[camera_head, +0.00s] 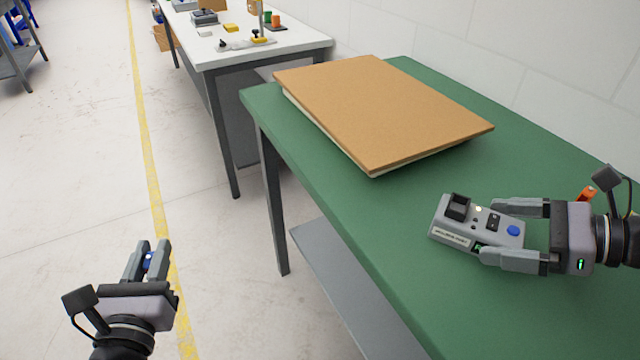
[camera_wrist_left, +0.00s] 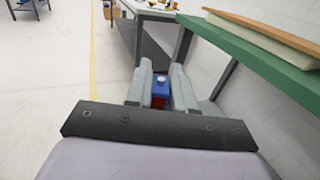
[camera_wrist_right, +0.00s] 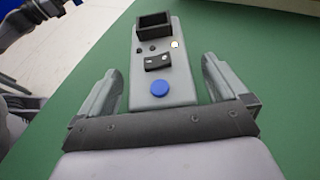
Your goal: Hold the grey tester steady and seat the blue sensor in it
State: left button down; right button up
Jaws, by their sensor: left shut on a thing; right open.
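The grey tester (camera_head: 480,222) lies on the green table near its front edge, with a black open socket at its far end and a blue button at its near end. It also shows in the right wrist view (camera_wrist_right: 163,75). My right gripper (camera_head: 485,232) is open, with its fingers on either side of the tester; in the right wrist view a gap shows between each finger and the tester. My left gripper (camera_head: 148,258) is shut on the blue sensor (camera_wrist_left: 161,84) and holds it over the floor, left of the table. The fingers hide most of the sensor.
A large brown board (camera_head: 385,108) lies on the green table (camera_head: 375,205) behind the tester. A white table (camera_head: 250,52) with small items stands further back. The green surface between board and tester is clear. A wall borders the right side.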

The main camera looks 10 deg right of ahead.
pick_arm(q)
jog(key=shift+r, duration=0.45)
pick_arm(e)
jog(key=shift+x, duration=0.85)
jog(key=c, duration=1.3)
jog(key=shift+c, duration=0.2)
